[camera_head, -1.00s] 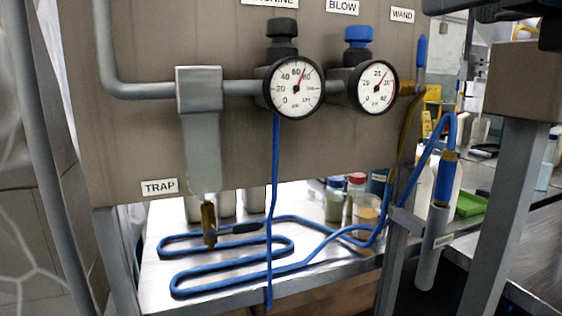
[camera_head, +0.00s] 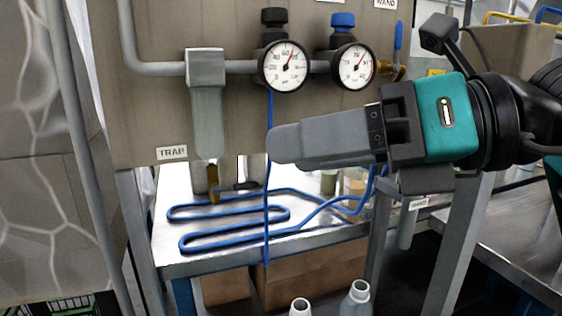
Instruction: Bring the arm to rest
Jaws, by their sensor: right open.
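My right arm comes in from the right side of the head view. Its right gripper (camera_head: 283,143) points left, in front of the panel (camera_head: 140,110) and below the two gauges. The fingers line up one behind the other from this side, and nothing shows between them. The left gripper is out of view.
A blue hose (camera_head: 230,241) lies looped on the metal shelf (camera_head: 175,270). Cardboard boxes (camera_head: 320,272) and two bottle necks (camera_head: 300,307) are below.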

